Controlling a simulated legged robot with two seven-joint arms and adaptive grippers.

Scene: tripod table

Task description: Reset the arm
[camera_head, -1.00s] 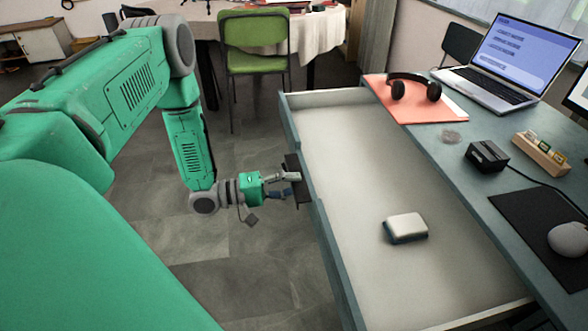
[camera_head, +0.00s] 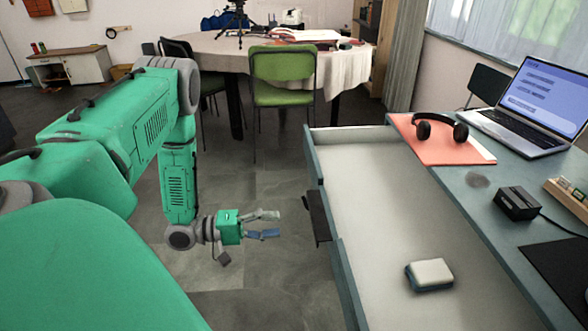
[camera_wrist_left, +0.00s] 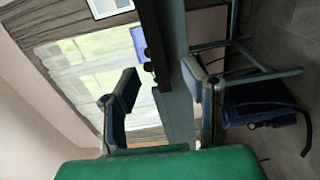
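My left gripper (camera_head: 272,225) is open and empty in the head view. It is left of the open drawer (camera_head: 375,190), apart from the drawer's dark handle (camera_head: 317,217). In the left wrist view its two fingers (camera_wrist_left: 160,110) stand wide apart with nothing between them. My left arm is bent, coming in from the left with the forearm hanging down over the floor. My right gripper is not in view.
A white and blue block (camera_head: 430,274) lies in the drawer. The desk holds headphones (camera_head: 441,133), a laptop (camera_head: 535,105) and a black box (camera_head: 516,203). A green chair (camera_head: 283,80) and a round table (camera_head: 215,50) stand behind. Floor around the gripper is clear.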

